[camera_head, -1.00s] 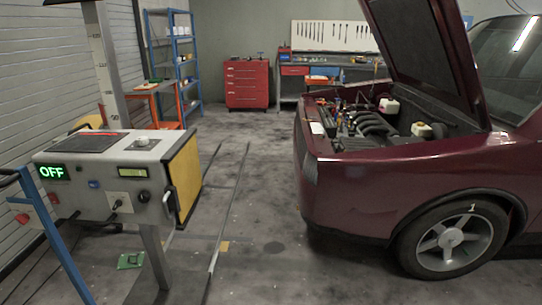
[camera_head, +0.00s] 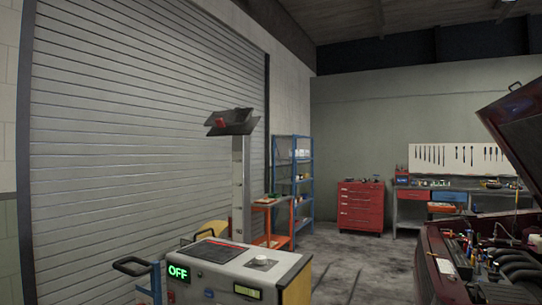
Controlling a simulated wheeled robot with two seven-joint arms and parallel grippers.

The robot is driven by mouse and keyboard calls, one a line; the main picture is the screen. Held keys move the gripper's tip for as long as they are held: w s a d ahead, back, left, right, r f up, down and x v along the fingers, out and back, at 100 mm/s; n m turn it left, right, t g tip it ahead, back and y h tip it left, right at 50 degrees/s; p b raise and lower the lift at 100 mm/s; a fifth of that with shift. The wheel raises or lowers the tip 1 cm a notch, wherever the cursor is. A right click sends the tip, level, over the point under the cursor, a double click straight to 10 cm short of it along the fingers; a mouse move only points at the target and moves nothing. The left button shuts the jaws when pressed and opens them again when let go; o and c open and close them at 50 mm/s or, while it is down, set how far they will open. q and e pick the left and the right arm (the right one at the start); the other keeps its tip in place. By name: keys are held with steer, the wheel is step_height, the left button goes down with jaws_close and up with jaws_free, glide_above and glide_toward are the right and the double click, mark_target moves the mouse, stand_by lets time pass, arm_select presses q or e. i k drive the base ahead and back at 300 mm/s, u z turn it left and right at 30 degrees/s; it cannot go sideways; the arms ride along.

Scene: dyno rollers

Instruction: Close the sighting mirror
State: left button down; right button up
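The likely sighting mirror (camera_head: 234,124) is a dark, tilted plate assembly with a small red part, at the top of the tester's upright column (camera_head: 238,185). It looks like two dark panels set at an angle to each other, seemingly open; the exact opening is hard to tell. The tester's grey box (camera_head: 230,268) stands below it, with a green OFF display (camera_head: 178,273) and a dark panel on top. Neither of my grippers is in view.
A red car (camera_head: 445,280) with raised hood is at right. Behind are a blue shelf (camera_head: 303,180), an orange cart (camera_head: 274,222), a red tool cabinet (camera_head: 361,206) and a workbench. Floor between tester and car is clear.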

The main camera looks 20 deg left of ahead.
mark_target(238, 121)
steer(key=z, duration=0.05)
steer(key=k, duration=0.5)
steer(key=u, duration=1.1)
steer(key=i, duration=2)
steer(key=z, duration=0.4)
